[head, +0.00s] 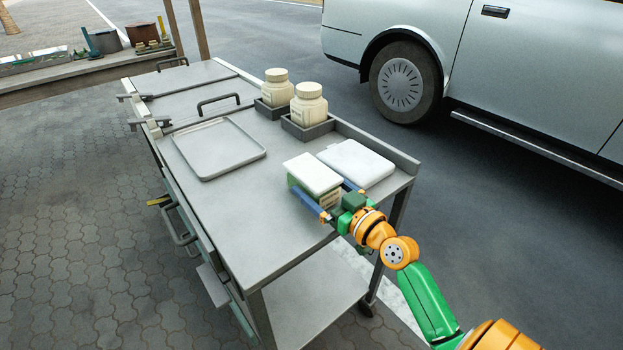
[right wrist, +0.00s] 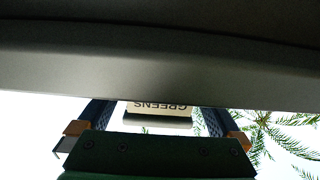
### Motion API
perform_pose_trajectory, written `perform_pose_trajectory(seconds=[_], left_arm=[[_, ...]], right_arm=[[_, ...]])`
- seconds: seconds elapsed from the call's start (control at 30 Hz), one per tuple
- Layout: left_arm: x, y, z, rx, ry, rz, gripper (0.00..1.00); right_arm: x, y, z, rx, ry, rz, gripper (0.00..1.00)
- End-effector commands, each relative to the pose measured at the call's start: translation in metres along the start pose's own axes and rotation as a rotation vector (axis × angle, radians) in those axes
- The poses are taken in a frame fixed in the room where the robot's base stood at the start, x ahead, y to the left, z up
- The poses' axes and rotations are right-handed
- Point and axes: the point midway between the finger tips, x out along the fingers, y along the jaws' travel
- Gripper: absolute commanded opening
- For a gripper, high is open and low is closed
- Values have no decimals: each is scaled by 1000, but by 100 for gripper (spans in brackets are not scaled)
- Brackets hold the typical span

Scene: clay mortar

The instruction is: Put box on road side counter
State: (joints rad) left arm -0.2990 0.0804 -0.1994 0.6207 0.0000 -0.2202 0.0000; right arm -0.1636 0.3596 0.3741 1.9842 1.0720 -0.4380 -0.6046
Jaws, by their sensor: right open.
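A small box (head: 314,174) with a white lid and green sides is at the near right part of a grey metal counter (head: 240,215) beside the road. It appears to rest on the counter top. My right gripper (head: 321,188) has one blue finger on each side of the box and is open. In the right wrist view the box (right wrist: 158,108) shows between the two fingers, its "GREENS" label upside down. A dark grey surface fills the top of that view. My left gripper is not in view.
A flat white container (head: 356,163) lies just behind the box. Two cream jars (head: 309,105) (head: 277,88) stand in grey holders. An empty grey tray (head: 219,148) lies at the left. The counter's front middle is clear. A parked vehicle (head: 480,75) stands on the road.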

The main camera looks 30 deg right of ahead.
Motion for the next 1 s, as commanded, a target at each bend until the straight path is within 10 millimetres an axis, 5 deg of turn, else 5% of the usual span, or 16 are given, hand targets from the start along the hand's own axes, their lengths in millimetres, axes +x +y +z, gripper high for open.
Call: perform_pose_trajectory(seconds=[0.2,0.5,0.53,0.57,0.77,1.0], left_arm=[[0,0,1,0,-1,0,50],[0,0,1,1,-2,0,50],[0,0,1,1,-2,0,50],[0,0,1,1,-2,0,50],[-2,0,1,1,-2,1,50],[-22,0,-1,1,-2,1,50]], right_arm=[[1,0,0,0,-1,0,97],[1,0,0,0,0,0,17],[1,0,0,0,1,0,17],[1,0,0,0,1,0,6],[1,0,-3,0,1,0,6],[-1,-4,-43,-1,4,-4,6]])
